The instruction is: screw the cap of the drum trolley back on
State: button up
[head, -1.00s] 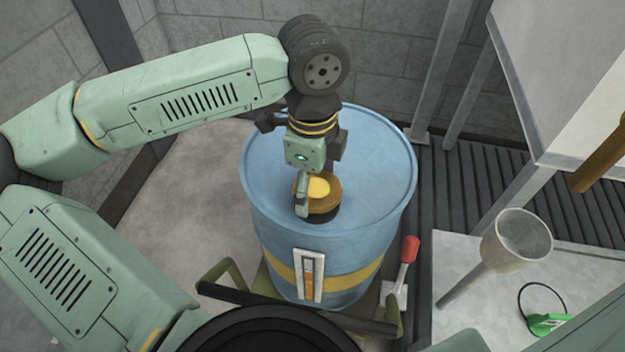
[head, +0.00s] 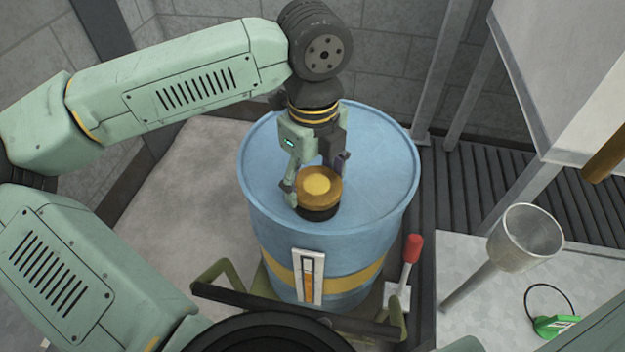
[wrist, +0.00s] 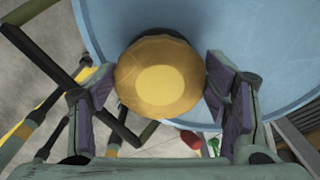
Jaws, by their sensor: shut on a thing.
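The cap (head: 318,188) is round and orange-brown with a yellow disc on top. It sits on or just over the black neck (head: 319,212) on the top of the blue drum (head: 375,180); I cannot tell how far it is screwed down. My gripper (head: 316,178) points down from above, with one finger on each side of the cap, shut on it. In the wrist view the cap (wrist: 160,78) lies between the two purple-padded fingers and hides most of the neck. The drum stands upright on its trolley (head: 300,314).
A level gauge (head: 308,277) is on the drum's front. A red-handled lever (head: 412,250) stands at its right. Farther right, a metal funnel (head: 530,235) and a green object with a black cord (head: 556,325) are at a pale surface. A grey wall is behind.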

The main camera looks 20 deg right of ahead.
jog(key=shift+d+f+m+b, duration=0.2)
jog(key=shift+m+b, duration=0.4)
jog(key=shift+m, duration=0.5)
jog(key=m, duration=0.3)
jog(key=shift+r+b, duration=0.15)
jog(key=shift+b, duration=0.15)
jog(key=shift+m+b, duration=0.5)
jog(key=shift+m, duration=0.7)
jog(key=o, duration=1.3)
jog(key=shift+o, duration=0.7)
